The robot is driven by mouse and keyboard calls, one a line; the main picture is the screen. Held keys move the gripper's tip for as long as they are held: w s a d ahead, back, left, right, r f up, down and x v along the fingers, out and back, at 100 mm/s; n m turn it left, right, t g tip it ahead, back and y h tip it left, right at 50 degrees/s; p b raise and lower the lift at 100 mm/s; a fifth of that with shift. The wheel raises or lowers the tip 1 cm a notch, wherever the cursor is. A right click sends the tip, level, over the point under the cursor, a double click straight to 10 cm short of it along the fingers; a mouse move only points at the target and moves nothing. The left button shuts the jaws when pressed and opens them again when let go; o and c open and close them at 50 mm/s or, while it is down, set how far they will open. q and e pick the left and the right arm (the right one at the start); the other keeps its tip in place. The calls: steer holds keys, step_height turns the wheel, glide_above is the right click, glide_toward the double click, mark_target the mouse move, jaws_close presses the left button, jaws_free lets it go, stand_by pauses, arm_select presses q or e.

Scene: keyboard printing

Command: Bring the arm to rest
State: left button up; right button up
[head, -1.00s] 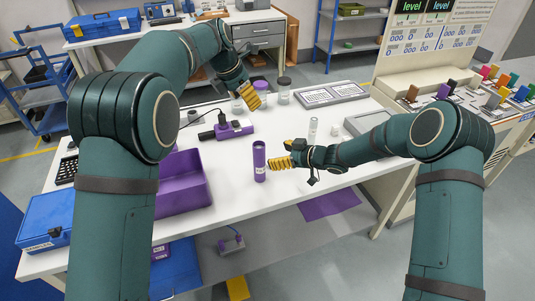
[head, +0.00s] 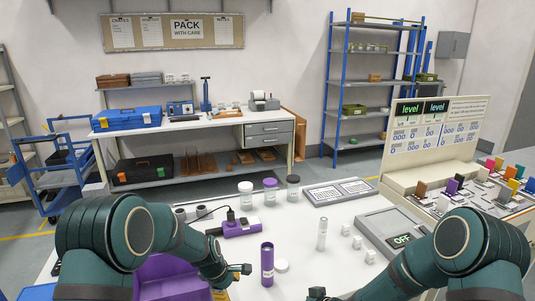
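My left arm comes in from the left and bends down. Its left gripper (head: 241,269) shows a yellow fingertip beside a purple bin (head: 165,275), left of an upright purple cylinder (head: 267,264). A small gap seems to separate it from the cylinder. How far its fingers are apart is unclear. My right arm is low at the bottom right. Only a dark part of the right gripper (head: 318,293) shows at the bottom edge; its fingers are cut off. I see nothing held in either gripper.
On the white table stand several jars (head: 270,190), a purple device (head: 241,228), a keyboard (head: 340,191), a clear tube (head: 322,234), small white cubes (head: 357,243) and a scale (head: 398,233) reading OFF. A white lid (head: 281,266) lies right of the cylinder. A console (head: 432,160) stands at right.

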arm_select(q)
steer(key=s+f+m, duration=0.3)
steer(key=s+m, duration=0.1)
steer(key=s, duration=0.4)
steer(key=s+f+m, duration=0.3)
steer(key=s+m, duration=0.2)
steer(key=s, duration=0.3)
steer(key=s+f+m+h, duration=0.1)
steer(key=s+f+m, duration=0.2)
steer(key=s, duration=0.6)
steer(key=shift+d+f+m, duration=0.3)
steer(key=shift+d+m, duration=0.15)
steer(key=shift+m, duration=0.35)
arm_select(e)
steer(key=s+f+m+g+h, duration=0.2)
steer(key=s+f+m+g, duration=0.1)
steer(key=s, duration=0.7)
steer(key=s+d+f+m+g+h, duration=0.1)
steer(key=s+f, duration=0.3)
steer(key=s, duration=0.7)
steer(key=shift+s+d+f+m+g+h, duration=0.25)
steer(key=shift+f+m+g+h, duration=0.15)
steer(key=shift+m+g, duration=0.5)
